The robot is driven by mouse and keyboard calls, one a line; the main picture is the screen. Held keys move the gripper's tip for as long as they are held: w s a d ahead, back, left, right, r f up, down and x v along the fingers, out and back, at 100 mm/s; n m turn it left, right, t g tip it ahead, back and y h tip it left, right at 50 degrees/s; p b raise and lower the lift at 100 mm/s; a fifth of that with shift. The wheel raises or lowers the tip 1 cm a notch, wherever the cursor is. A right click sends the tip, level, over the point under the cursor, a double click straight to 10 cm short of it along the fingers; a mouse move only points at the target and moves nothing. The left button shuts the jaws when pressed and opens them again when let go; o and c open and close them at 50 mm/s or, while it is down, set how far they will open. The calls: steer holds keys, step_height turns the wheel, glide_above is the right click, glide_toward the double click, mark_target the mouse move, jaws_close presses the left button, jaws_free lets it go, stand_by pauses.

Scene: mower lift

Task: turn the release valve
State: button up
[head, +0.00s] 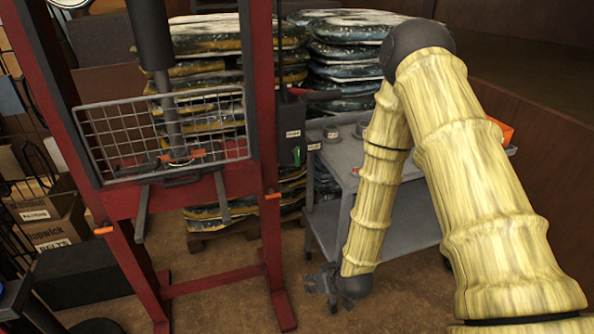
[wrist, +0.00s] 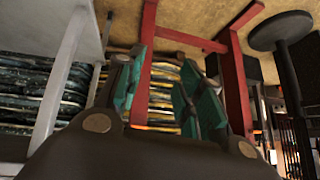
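A red lift frame (head: 265,130) stands left of centre in the head view. A dark box (head: 291,125) on its right post carries a small label, a green part (head: 297,156) and a red-tipped lever (head: 315,94). I cannot tell for sure which part is the release valve. My gripper (head: 338,284) hangs low, right of the right post and well below the box, touching nothing. In the wrist view my gripper (wrist: 158,85) is open, its teal-padded fingers apart and empty. The red frame also shows there (wrist: 236,85), beyond the fingers; no valve is recognisable there.
A grey cart (head: 400,215) stands behind my forearm, close to the gripper. Stacked bags (head: 345,60) stand behind the frame. A wire mesh guard (head: 120,130) spans the frame. Boxes (head: 55,225) are at the left. Floor in front of the cart is clear.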

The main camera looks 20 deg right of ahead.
steer(key=w+d+r+t+b, duration=0.1)
steer(key=w+r+t+b, duration=0.1)
steer(key=w+r+b, duration=0.35)
steer(key=w+d+r+t+b, duration=0.2)
steer(key=w+r+t, duration=0.1)
steer(key=w, duration=0.6)
steer(key=n+t+y+b, duration=0.2)
steer(key=t+b, duration=0.3)
steer(key=b, duration=0.2)
glide_toward(299, 156)
steer(key=x, duration=1)
steer(key=shift+w+a, duration=0.1)
steer(key=shift+w, duration=0.3)
steer(key=shift+c, duration=0.2)
jaws_close()
